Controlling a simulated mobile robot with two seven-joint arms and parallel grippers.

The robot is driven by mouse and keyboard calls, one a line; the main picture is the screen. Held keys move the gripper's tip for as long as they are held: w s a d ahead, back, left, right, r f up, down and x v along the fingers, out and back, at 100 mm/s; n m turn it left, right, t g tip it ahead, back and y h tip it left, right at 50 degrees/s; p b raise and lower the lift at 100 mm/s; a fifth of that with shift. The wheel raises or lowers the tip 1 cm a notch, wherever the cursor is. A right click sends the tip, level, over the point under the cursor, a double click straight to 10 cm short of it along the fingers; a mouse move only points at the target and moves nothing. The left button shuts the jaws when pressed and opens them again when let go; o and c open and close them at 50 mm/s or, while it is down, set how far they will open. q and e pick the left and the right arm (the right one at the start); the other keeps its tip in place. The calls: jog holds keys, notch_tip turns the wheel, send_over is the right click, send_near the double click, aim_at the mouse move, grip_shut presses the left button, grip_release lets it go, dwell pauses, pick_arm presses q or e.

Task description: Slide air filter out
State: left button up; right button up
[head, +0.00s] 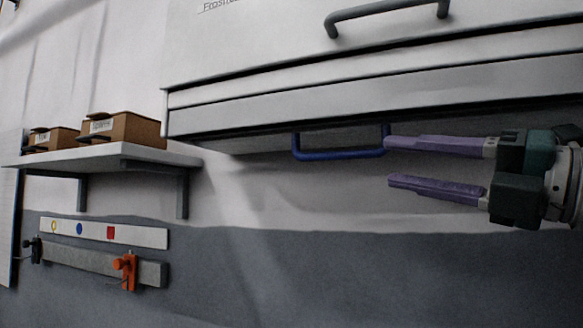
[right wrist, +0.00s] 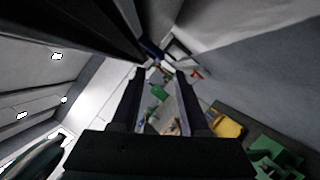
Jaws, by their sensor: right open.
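A blue U-shaped handle (head: 338,155) hangs below the bottom edge of the grey-white cabinet (head: 370,105) in the head view. I take it for the air filter's handle; the filter body is hidden. My right gripper (head: 389,162) comes in from the right with its purple fingers spread, one above the other. The upper fingertip meets or overlaps the handle's right end in the picture; I cannot tell whether they touch. The lower fingertip is below the handle. In the right wrist view, a dark blue piece (right wrist: 151,48) shows beyond the open fingertips. My left gripper is not in view.
A dark grey bar handle (head: 385,12) is on the cabinet front above. At left, a shelf (head: 125,153) holds cardboard boxes (head: 122,129). Below it a wall rail (head: 85,263) carries an orange clamp (head: 126,271). The space below the blue handle looks clear.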

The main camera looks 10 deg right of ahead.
aim_at(351, 151)
jog(key=p+x, duration=0.4)
jog(key=x, duration=0.1)
jog(key=p+x, duration=0.3)
jog(key=shift+a+r, duration=0.15)
jog(key=shift+r, duration=0.2)
jog(key=shift+w+a+f, duration=0.1)
jog(key=shift+w+a, duration=0.3)
jog(key=shift+w, duration=0.15)
jog(key=shift+c, duration=0.3)
grip_shut()
